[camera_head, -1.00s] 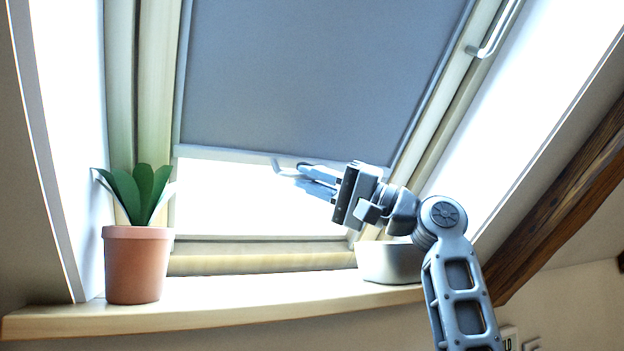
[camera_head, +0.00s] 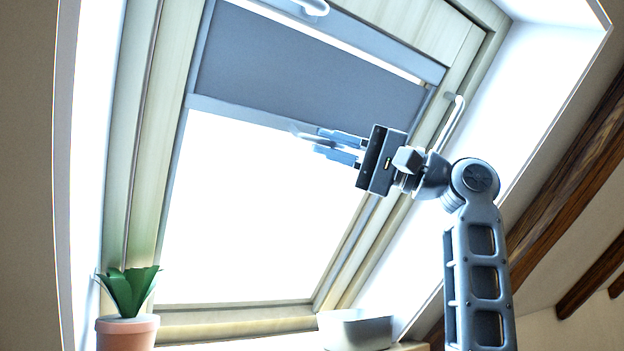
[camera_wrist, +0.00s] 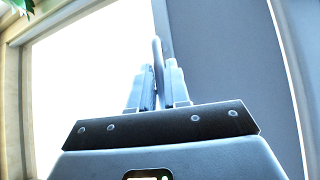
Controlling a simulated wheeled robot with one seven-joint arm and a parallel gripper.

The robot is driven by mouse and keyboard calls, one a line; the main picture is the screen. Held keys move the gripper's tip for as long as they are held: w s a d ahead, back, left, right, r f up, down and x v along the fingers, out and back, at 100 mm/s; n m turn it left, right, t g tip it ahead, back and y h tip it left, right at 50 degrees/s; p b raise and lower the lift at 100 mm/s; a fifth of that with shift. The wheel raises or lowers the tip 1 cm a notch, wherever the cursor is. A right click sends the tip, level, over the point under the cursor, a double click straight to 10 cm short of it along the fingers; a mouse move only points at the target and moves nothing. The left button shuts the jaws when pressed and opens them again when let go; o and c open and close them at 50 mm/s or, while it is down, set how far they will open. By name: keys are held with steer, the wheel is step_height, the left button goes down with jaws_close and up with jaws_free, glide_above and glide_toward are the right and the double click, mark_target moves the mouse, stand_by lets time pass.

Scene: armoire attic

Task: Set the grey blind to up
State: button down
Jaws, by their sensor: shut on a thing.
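The grey blind (camera_head: 305,72) covers the upper part of the slanted roof window in the head view, and the pane below it is bare and bright. A pale bar runs along its lower edge, with a small handle (camera_head: 303,133) near the middle. My gripper (camera_head: 322,143) reaches in from the right and is shut on that handle. In the wrist view the handle (camera_wrist: 158,55) rises between my gripper's fingers (camera_wrist: 157,85), and the grey blind (camera_wrist: 225,60) fills the right side. The fingers hide part of the handle.
A potted plant (camera_head: 127,333) stands at the lower left of the sill. A white bowl (camera_head: 355,332) sits at the lower right. A white handle (camera_head: 452,122) is on the right window frame, close to my wrist. Dark wooden beams (camera_head: 570,180) slope at the right.

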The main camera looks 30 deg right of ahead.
steer(key=s+r, duration=0.9)
steer(key=shift+r, duration=0.15)
steer(key=shift+s, duration=0.1)
steer(key=c, duration=1.2)
jaws_free()
steer(key=shift+o, duration=0.2)
steer(key=b+v, duration=0.2)
steer(key=v, duration=0.5)
steer(key=shift+s+d, duration=0.25)
steer(key=shift+d, duration=0.1)
